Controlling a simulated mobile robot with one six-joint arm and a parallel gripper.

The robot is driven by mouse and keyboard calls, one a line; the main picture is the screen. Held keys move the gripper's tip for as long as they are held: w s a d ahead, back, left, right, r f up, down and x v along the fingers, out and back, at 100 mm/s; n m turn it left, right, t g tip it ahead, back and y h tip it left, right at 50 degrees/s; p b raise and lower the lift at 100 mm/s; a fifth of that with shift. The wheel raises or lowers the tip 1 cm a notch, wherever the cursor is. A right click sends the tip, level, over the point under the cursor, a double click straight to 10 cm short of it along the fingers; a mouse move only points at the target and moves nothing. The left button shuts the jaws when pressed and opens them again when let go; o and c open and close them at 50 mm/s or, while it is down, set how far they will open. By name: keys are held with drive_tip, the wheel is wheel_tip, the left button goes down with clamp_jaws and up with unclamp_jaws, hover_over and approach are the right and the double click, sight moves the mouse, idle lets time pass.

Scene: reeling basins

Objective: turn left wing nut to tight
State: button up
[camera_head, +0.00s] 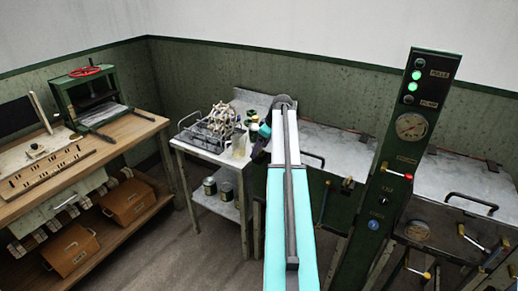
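I cannot make out a wing nut clearly in the head view. A pale board (50,163) with a row of slots lies on the wooden bench at the left. A small dark knob (36,149) stands on it, too small to tell whether it is a wing nut. My arm reaches up the middle of the picture, away from the camera. Its far end is beside the small metal table, and my gripper's fingers do not show there.
A green press (94,93) with a red handwheel stands on the wooden bench (130,140). The metal table (205,148) carries a wire rack and small containers. A green control column (397,150) with gauge and lit lamps stands right, before metal-topped basins (455,185). Floor at centre left is clear.

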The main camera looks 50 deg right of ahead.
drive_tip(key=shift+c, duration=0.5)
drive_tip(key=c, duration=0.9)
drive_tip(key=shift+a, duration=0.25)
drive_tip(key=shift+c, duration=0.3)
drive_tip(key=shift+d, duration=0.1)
